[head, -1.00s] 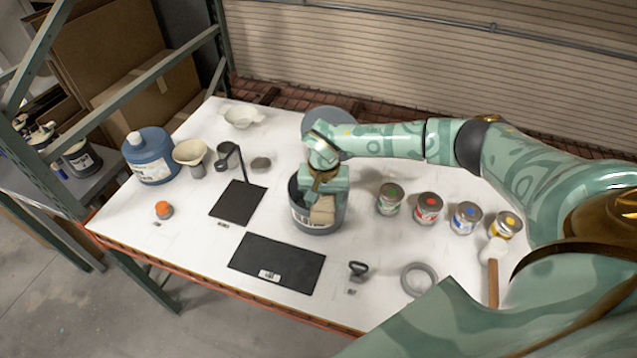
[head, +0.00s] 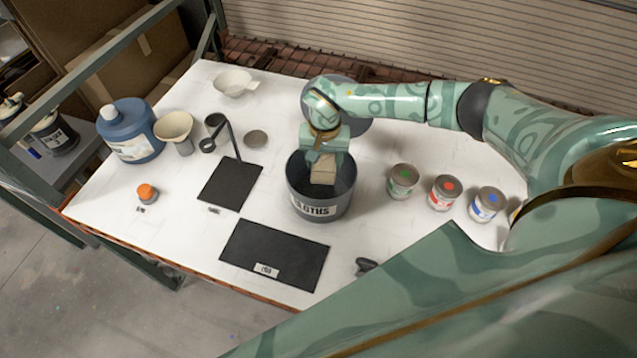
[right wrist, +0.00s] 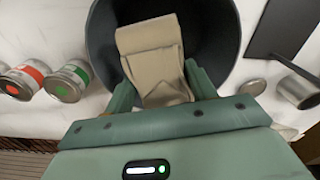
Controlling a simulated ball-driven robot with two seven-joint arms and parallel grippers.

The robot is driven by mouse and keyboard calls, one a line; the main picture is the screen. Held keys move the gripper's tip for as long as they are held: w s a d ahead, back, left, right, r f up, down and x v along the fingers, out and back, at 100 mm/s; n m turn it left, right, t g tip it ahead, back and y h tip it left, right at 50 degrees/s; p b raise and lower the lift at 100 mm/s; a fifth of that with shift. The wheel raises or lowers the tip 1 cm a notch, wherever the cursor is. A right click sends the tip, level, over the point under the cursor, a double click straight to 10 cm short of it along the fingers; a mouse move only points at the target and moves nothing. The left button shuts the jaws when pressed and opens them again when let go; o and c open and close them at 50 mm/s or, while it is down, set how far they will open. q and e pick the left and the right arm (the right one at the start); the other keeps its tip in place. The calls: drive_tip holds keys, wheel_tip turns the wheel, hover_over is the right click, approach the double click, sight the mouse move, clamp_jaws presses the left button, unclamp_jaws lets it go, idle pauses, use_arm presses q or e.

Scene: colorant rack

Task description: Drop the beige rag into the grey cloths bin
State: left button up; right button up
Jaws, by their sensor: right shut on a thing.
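The grey cloths bin (head: 318,207) stands on the white table, with a label reading "CLOTHS" partly visible on its front. My right gripper (head: 325,158) is over the bin's opening, pointing down. It is shut on the beige rag (head: 323,170), which hangs at the mouth of the bin. In the right wrist view the folded beige rag (right wrist: 152,60) sits between the two fingers (right wrist: 160,90), with the dark inside of the bin (right wrist: 215,40) around it. My left gripper is not in view.
Paint cans with green (head: 402,181), red (head: 444,192) and blue (head: 487,204) marks stand right of the bin. Black mats (head: 273,254) lie left and in front. A blue jug (head: 128,130), a funnel (head: 175,128) and a white bowl (head: 235,82) stand farther left.

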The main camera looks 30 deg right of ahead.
drive_tip(key=shift+d+f, duration=0.3)
drive_tip(key=shift+f, duration=0.1)
drive_tip(key=shift+s+d+r, duration=0.1)
drive_tip(key=o, duration=1)
drive_tip(key=shift+a, duration=0.2)
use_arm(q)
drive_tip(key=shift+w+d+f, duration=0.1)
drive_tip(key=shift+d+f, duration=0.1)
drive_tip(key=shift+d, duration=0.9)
use_arm(e)
drive_tip(key=shift+o, duration=0.2)
drive_tip(key=shift+d, duration=0.15)
drive_tip(key=shift+r, duration=0.2)
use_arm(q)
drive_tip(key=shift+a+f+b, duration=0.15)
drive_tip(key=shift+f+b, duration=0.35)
use_arm(e)
wheel_tip(320, 180, up, 16)
